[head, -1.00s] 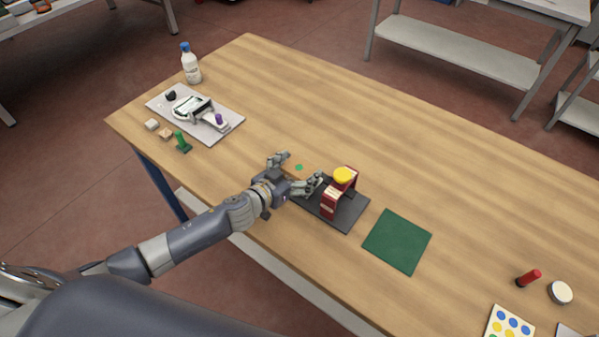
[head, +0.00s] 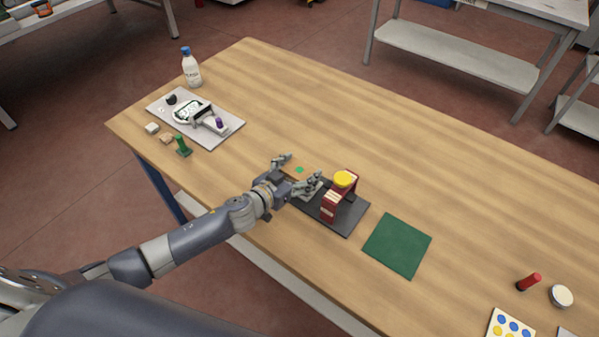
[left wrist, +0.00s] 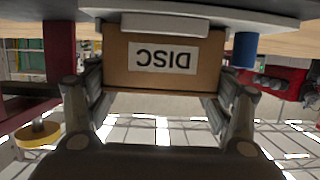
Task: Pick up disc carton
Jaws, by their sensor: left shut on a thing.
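The disc carton (head: 300,170) is a small brown box with a green dot on top, near the table's front edge in the head view. The left wrist view shows its brown face with a white DISC label, upside down (left wrist: 162,58). My left gripper (head: 294,174) is shut on the carton, one finger on each side. The carton's near side is partly hidden by the gripper in the head view. I cannot tell whether the carton is off its support. My right gripper is not in view.
A red stand with a yellow top (head: 344,180) on a dark plate (head: 350,216) is close to the right of my gripper. A green mat (head: 397,243) lies farther right. A grey board (head: 228,127) with a device is at the left. The table's far middle is clear.

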